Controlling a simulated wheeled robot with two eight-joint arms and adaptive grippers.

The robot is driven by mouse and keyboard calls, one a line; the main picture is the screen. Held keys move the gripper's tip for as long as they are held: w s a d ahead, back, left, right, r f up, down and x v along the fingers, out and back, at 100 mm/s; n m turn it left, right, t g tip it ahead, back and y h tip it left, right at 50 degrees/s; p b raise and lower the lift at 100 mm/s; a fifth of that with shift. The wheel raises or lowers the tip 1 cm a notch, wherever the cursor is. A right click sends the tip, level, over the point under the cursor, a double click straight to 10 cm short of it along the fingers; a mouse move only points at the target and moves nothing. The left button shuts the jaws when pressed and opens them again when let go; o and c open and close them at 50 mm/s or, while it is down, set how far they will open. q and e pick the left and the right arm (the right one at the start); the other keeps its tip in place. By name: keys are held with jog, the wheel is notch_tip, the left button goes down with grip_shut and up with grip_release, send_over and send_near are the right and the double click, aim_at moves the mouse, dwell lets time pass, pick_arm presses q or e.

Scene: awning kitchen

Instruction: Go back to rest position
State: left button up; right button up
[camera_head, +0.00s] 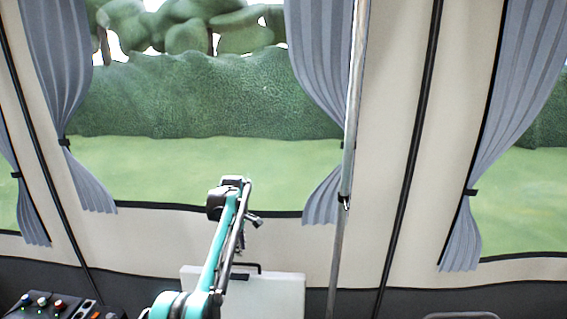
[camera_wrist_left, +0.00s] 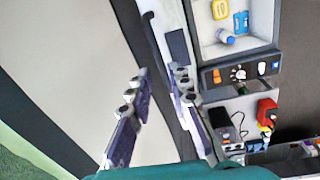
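My left arm is teal and rises from the bottom of the head view, with its left gripper (camera_head: 254,220) at the upper end, small and seen from behind. In the left wrist view the two fingers of the left gripper (camera_wrist_left: 160,75) stand apart with nothing between them. A dark strip and the edge of a pale unit lie beyond the fingers. My right gripper is in neither view.
A white panel or case with a dark handle (camera_head: 285,290) stands behind the arm. A control panel with buttons (camera_head: 40,305) is at bottom left. A metal pole (camera_head: 348,150) stands right of the arm. The wrist view shows an open compartment (camera_wrist_left: 255,35) and a red object (camera_wrist_left: 267,110).

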pick_arm(q)
jog(key=s+r+m+t+b, duration=0.2)
jog(key=s+m+b, duration=0.25)
jog(key=s, duration=0.65)
jog(key=s+r+m+t+b, duration=0.15)
jog(key=s+m+b, duration=0.3)
jog(key=s, duration=0.65)
jog(key=s+f+m+t+b, duration=0.2)
jog(key=s+f+m+b, duration=0.3)
jog(key=s+f, duration=1.2)
jog(key=s+m, duration=0.2)
jog(key=s, duration=0.2)
jog(key=shift+t+b, duration=0.35)
